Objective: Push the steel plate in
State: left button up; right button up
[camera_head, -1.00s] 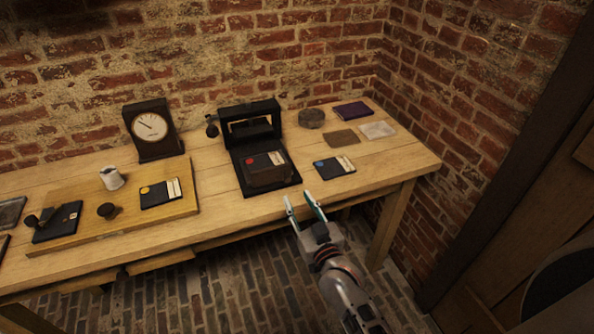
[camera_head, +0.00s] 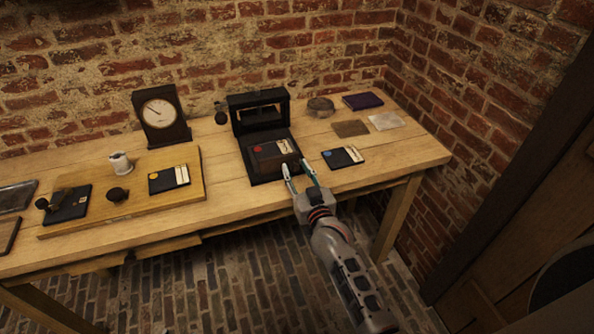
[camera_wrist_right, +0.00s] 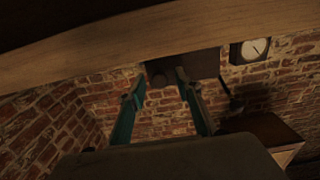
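A black case (camera_head: 258,98) with an upright, window-like frame stands mid-table. On its flat front part lies a dark brown block with a dark plate (camera_head: 267,150) marked by a red dot and pale labels. I cannot tell for sure which piece is the steel plate. My right gripper (camera_head: 297,168) is open and empty, at the front right corner of the case; I cannot tell whether it touches. In the right wrist view its two teal fingers (camera_wrist_right: 160,76) are spread, with the dark case (camera_wrist_right: 198,64) beyond them. My left gripper is not in view.
A blue-dotted plate (camera_head: 342,157) lies right of the gripper. Behind it are a brown pad (camera_head: 351,128), a pale sheet (camera_head: 385,121), a round tin (camera_head: 320,107) and a purple book (camera_head: 362,100). A clock (camera_head: 160,118) and wooden board (camera_head: 100,219) are left.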

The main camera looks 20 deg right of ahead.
grip_shut()
jog(key=shift+w+b, duration=0.5)
jog(key=shift+w, duration=1.7)
grip_release()
jog(key=shift+s, duration=0.1)
jog(key=s, duration=1.2)
jog(key=shift+d, duration=0.15)
